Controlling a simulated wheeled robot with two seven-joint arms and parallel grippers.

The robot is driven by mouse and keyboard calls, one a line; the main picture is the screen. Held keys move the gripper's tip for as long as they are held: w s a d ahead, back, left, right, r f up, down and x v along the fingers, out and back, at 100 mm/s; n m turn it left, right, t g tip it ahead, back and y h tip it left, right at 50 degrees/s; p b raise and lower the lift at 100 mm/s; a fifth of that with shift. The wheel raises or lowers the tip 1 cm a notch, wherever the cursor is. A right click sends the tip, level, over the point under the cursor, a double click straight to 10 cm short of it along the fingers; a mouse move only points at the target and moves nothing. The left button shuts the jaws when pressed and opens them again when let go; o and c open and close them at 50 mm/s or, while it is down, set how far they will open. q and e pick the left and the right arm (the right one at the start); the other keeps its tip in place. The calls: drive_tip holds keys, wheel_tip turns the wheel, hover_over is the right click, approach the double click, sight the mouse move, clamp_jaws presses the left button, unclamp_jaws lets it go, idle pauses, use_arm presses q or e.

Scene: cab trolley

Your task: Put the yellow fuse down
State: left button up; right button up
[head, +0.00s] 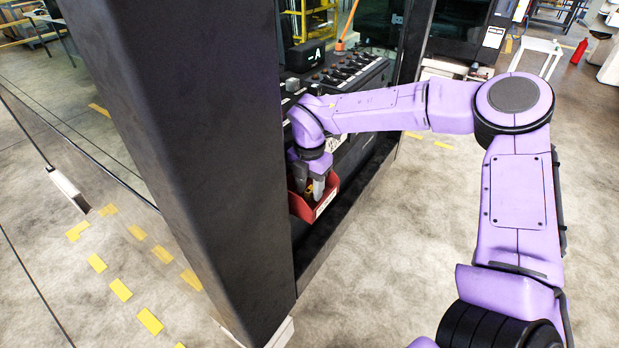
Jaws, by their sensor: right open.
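My right gripper (314,194) points down into a small red bin (326,203) inside the dark cab frame. Its fingers are open and reach below the bin's rim. A small yellow-orange thing (309,190) shows between or just behind the fingers; it may be the yellow fuse, but it is too small and too hidden to tell. Whether it touches the fingers or rests on the bin floor cannot be seen. The bin has a pale label on its front. My left gripper is not in view.
A thick dark post (200,150) stands close to the left of the bin. A black control panel (345,75) with switches and an orange-handled lever (345,35) lies behind my right forearm. Open floor (400,260) spreads to the right of the cab.

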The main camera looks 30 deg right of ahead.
sight(309, 189)
wheel_tip(309, 189, up, 12)
drive_tip(key=b, duration=0.2)
drive_tip(key=shift+r, duration=0.1)
